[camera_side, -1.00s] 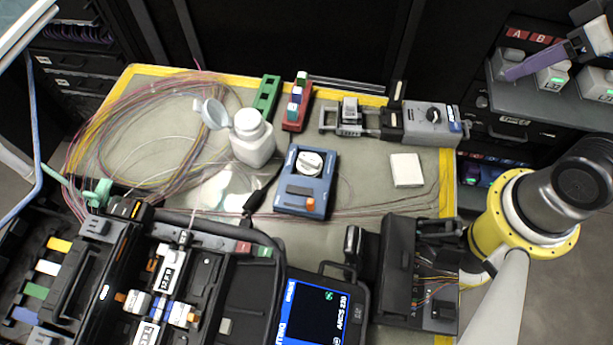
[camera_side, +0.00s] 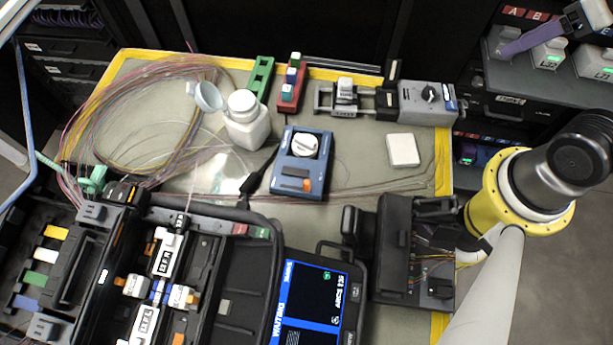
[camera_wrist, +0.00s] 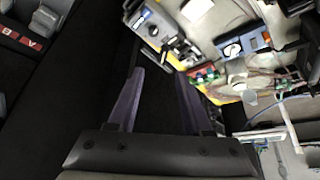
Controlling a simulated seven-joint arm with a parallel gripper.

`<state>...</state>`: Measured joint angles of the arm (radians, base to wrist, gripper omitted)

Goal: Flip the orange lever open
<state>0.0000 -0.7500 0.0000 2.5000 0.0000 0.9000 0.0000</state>
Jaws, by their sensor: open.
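A blue device (camera_side: 301,163) with a white round knob (camera_side: 305,145) sits on the mat in the side view. A small orange piece (camera_side: 307,184) shows at its near right corner. In the wrist view the blue device (camera_wrist: 243,43) and its orange piece (camera_wrist: 267,37) lie at upper right. Other small orange parts (camera_side: 121,281) (camera_side: 192,299) show on the black splicer (camera_side: 75,270); I cannot tell which is the named lever. My gripper (camera_wrist: 160,75) is open and empty, its purple fingers apart, far from the blue device. A purple finger also shows at upper right in the side view.
A white bottle (camera_side: 246,123), green block (camera_side: 261,77), red holder (camera_side: 291,92), grey device (camera_side: 427,103) and white pad (camera_side: 403,150) surround the blue device. Coiled fibres (camera_side: 130,120) cover the left mat. A screen (camera_side: 308,300) and black unit (camera_side: 405,265) stand in front.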

